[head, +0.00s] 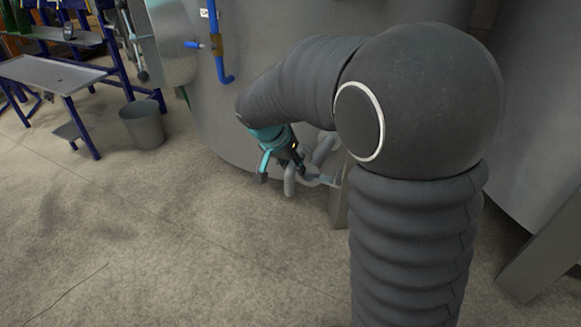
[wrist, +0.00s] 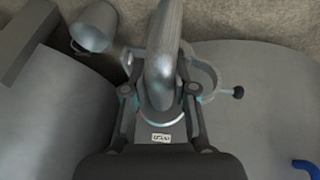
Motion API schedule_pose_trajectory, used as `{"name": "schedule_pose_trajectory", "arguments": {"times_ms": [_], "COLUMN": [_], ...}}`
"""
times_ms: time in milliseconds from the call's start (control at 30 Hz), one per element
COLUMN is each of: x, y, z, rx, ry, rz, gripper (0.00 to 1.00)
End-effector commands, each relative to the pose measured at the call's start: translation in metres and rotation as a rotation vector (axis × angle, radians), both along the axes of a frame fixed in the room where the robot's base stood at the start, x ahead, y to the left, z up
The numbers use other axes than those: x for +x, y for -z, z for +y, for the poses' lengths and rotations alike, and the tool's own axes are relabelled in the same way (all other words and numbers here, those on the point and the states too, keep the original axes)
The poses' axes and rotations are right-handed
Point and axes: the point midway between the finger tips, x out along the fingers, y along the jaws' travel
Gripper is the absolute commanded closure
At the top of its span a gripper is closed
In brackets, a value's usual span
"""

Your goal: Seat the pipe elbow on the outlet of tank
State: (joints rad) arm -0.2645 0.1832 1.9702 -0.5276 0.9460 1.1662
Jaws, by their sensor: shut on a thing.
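My gripper (head: 283,168) hangs low in front of a large grey tank (head: 285,85), near the floor. It is shut on a grey bent pipe, the pipe elbow (head: 289,181). In the wrist view the elbow (wrist: 164,62) stands between the two fingers (wrist: 160,92), its curve reaching up toward the floor side. An open ring (wrist: 207,72) with a black knob (wrist: 238,92) lies just right of the elbow. A grey pipe stub (wrist: 92,30) with an open end is at the upper left. I cannot tell whether the elbow touches any outlet.
A metal leg (head: 339,200) stands right of my gripper. A blue pipe with a valve (head: 216,50) runs down the tank. A grey bin (head: 142,125) and a blue-framed table (head: 52,75) stand at the left. The floor (head: 180,240) in front is clear.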

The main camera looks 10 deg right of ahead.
Motion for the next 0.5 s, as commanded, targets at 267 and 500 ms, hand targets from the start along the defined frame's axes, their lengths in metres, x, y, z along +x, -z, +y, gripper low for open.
{"name": "schedule_pose_trajectory", "arguments": {"times_ms": [267, 500], "x": [0.012, 0.021], "y": [0.003, 0.007], "z": [-0.009, -0.016], "rx": [-0.001, 0.0], "ry": [0.0, 0.001], "rz": [-0.001, 0.0], "gripper": [1.0, 1.0]}}
